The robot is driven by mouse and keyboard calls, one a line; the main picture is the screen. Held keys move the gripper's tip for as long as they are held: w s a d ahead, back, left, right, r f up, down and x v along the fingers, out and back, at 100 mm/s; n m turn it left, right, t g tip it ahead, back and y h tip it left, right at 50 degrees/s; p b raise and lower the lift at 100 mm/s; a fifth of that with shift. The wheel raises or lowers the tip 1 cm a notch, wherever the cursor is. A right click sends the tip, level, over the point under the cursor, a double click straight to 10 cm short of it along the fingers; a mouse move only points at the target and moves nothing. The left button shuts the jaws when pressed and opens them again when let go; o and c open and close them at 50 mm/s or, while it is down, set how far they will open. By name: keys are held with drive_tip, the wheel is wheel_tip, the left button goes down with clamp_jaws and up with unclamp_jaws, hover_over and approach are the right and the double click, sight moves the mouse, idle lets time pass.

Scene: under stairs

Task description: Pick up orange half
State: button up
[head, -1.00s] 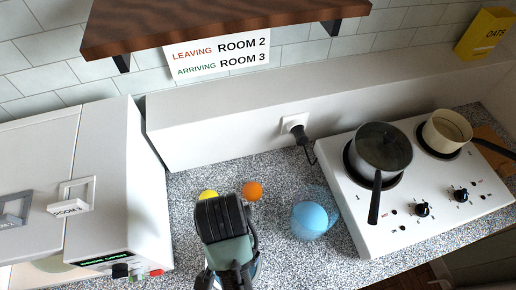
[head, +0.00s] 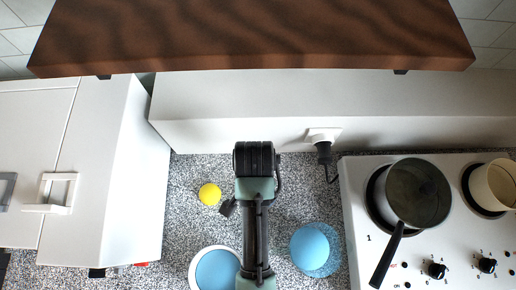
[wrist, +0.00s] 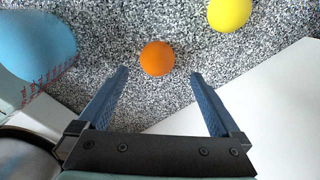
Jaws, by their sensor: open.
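The orange half (wrist: 157,58) shows as a small round orange shape on the speckled counter in the wrist view. Which way its cut face lies cannot be told. My gripper (wrist: 158,74) is open, with its two blue fingers pointing toward the orange half. The orange half lies just beyond the fingertips, between their lines, and no finger visibly touches it. In the head view my arm covers the orange half, and the fingers cannot be made out there.
A yellow round thing (head: 210,194) lies near the orange half. A blue round thing (head: 311,246) with a clear surround is right of my arm, beside the stove (head: 360,230) with pans. A white cabinet (head: 115,170) stands left; a brown shelf (head: 250,35) hangs above.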

drive_tip(key=shift+s+d+f+p, duration=0.15)
drive_tip(key=shift+f+p, duration=0.2)
drive_tip(key=shift+f, duration=1.3)
drive_tip(key=shift+w+d+f+p, duration=0.1)
drive_tip(key=shift+f+p, duration=0.25)
drive_tip(key=shift+f, duration=1.25)
drive_tip(key=c, duration=1.4)
drive_tip(key=shift+o, duration=0.2)
drive_tip(key=shift+r, duration=0.15)
